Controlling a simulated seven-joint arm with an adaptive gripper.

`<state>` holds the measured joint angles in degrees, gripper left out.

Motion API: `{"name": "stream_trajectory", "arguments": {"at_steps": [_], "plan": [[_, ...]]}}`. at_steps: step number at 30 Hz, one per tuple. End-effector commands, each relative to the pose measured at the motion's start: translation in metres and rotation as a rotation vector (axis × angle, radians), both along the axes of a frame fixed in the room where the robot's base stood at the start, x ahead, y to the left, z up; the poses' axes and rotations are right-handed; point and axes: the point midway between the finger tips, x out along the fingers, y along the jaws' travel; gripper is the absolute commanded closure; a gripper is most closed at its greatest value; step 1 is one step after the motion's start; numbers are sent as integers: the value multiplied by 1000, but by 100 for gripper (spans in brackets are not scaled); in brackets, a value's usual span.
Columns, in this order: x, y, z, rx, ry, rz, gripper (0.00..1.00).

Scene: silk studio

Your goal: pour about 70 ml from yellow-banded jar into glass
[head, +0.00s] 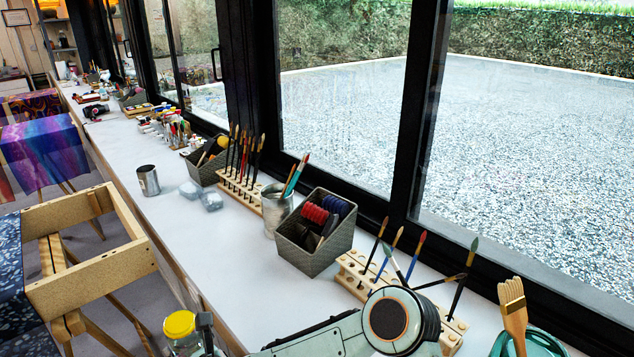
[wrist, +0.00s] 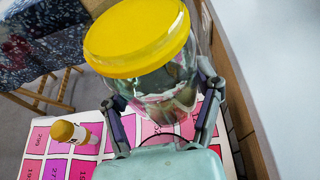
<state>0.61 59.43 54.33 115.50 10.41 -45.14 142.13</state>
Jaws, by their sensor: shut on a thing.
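A clear jar with a broad yellow top (head: 180,325) is at the bottom edge of the head view, off the near side of the long counter. My gripper (head: 207,332) is beside it, partly cut off. In the wrist view, my gripper (wrist: 158,90) is shut on the clear jar (wrist: 140,38), with one finger on each side of its body. The yellow top hides the mouth, and the liquid level cannot be made out. The jar looks about upright in the head view. I cannot pick out a drinking glass with certainty.
A metal cup (head: 148,181) and small clear containers (head: 211,201) stand on the counter (head: 225,275). A dark basket (head: 315,237) and brush racks (head: 352,272) line the window side. A small yellow-capped bottle (wrist: 75,134) stands on a pink numbered sheet (wrist: 58,170) below.

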Motion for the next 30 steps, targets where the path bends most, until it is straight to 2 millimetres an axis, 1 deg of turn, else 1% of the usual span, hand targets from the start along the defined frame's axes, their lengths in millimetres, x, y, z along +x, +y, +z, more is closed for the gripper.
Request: {"name": "stream_trajectory", "arguments": {"at_steps": [1,5,8,11,12,14,15,17,18,20,21,23,24,27,30], "plan": [[7,-6,7,0,-8,-3,76],[25,-27,22,-1,-8,-5,76],[41,-53,39,-1,-10,-3,76],[56,-84,59,-2,-9,1,76],[61,-98,67,-1,-9,5,76],[67,-121,80,-3,-10,11,76],[70,-137,90,-3,-10,17,76],[72,-163,103,-5,-10,25,76],[72,-180,112,-5,-9,33,76],[69,-205,125,-6,-9,45,76],[65,-222,132,-5,-9,54,76],[58,-247,143,-6,-6,65,76],[52,-262,149,-6,-6,73,76],[33,-295,161,-5,-3,93,76],[14,-322,169,-4,-2,107,76]]}}
